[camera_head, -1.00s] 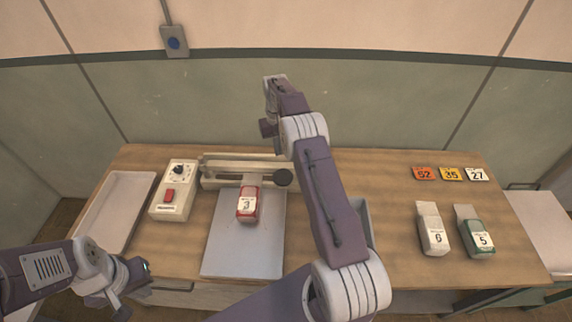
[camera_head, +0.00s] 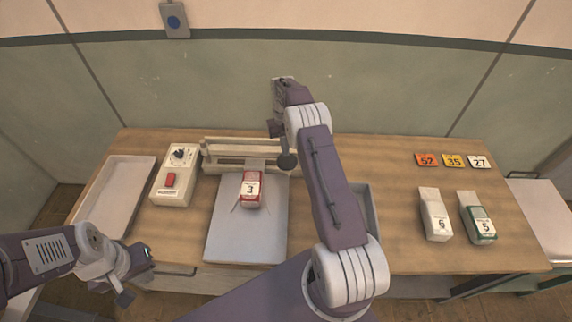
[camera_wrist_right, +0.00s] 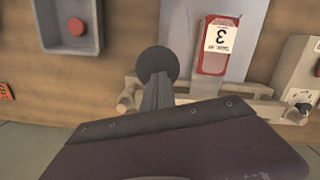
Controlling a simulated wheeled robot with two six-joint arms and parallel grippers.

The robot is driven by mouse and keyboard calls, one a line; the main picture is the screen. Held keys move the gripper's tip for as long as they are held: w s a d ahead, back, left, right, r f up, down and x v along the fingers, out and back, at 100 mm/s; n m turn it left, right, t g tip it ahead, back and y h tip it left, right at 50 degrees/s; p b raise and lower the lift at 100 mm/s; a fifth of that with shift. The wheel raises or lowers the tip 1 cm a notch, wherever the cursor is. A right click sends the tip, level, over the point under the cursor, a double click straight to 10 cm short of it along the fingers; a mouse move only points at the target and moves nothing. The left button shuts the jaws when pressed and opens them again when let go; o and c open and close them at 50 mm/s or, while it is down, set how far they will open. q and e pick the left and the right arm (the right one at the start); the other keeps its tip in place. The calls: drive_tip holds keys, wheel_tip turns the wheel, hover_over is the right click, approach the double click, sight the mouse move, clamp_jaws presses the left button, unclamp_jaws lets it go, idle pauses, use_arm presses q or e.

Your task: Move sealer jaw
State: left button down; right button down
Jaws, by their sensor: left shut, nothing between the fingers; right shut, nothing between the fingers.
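The sealer (camera_head: 229,168) stands at the back of the table, its long pale jaw bar (camera_head: 240,143) raised, with a gap below it. A dark ball knob (camera_head: 287,160) is at the bar's right end; the right wrist view shows the knob (camera_wrist_right: 157,62) too. My right gripper (camera_wrist_right: 157,92) is shut and empty, its narrow tip close to the knob; I cannot tell whether they touch. In the head view it is mostly hidden by my arm. A red pouch marked 3 (camera_head: 250,190) lies at the sealer's front. My left gripper (camera_head: 124,297) is shut and empty at the table's front left.
A control box (camera_head: 175,176) with dial and red switch stands left of the sealer, beside an empty pale tray (camera_head: 112,200). A grey bin (camera_wrist_right: 96,42) with a red round thing is partly behind my right arm.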

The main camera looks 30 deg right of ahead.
drive_tip(key=shift+f, duration=0.65)
drive_tip(key=shift+s+d+f+b, duration=0.25)
drive_tip(key=shift+s+f+b, duration=0.05)
drive_tip(key=shift+b, duration=0.1)
drive_tip(key=shift+w+a, duration=0.1)
drive_tip(key=shift+a, duration=0.05)
